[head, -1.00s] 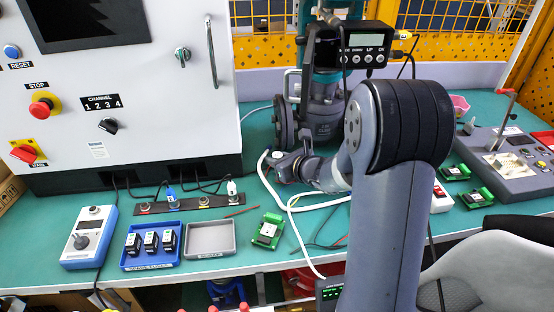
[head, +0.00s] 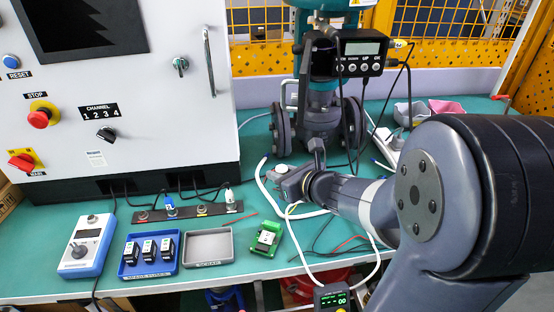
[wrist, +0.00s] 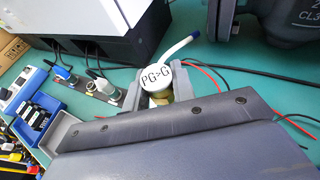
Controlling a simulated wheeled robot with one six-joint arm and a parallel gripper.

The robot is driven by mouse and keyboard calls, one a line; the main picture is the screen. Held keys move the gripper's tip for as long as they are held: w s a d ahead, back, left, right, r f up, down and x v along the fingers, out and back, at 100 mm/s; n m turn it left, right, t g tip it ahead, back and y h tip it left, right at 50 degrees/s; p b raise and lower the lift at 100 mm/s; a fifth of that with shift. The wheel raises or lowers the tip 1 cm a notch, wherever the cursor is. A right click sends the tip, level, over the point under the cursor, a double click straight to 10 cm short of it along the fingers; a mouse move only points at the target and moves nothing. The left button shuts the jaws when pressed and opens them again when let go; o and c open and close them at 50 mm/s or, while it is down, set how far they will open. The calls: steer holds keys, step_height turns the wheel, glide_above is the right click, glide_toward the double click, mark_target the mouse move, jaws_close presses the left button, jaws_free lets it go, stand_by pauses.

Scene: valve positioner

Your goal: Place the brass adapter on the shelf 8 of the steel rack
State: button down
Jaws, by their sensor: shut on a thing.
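My gripper (head: 285,182) is over the green bench, in front of the large valve. In the wrist view its jaws (wrist: 157,92) are shut on a small brass piece (wrist: 161,97), which I take to be the brass adapter. A round white cap marked "PG>G" (wrist: 155,78) covers its top, so little brass shows. The cap also shows as a small white disc in the head view (head: 281,169). I cannot tell whether the piece touches the bench. I see no steel rack or shelf 8 in these views.
The valve with its positioner (head: 360,52) stands behind the gripper. A control cabinet (head: 130,80) is at left. A blue tray (head: 150,269), an empty grey tray (head: 208,261) and a green board (head: 266,238) lie in front. Loose cables (head: 262,190) run around the gripper.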

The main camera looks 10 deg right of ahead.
steer(key=s, duration=1)
steer(key=w+d+r+m+h+p, duration=0.1)
steer(key=w+d+r+p, duration=0.1)
steer(key=w+p, duration=0.4)
steer(key=w+d+r+m+t+h+p, duration=0.1)
steer(key=w+d+r+p, duration=0.1)
steer(key=w+p, duration=0.4)
steer(key=shift+w+d+m+h, duration=0.35)
steer(key=shift+w+d, duration=0.35)
steer(key=shift+w, duration=0.55)
steer(key=shift+r, duration=0.1)
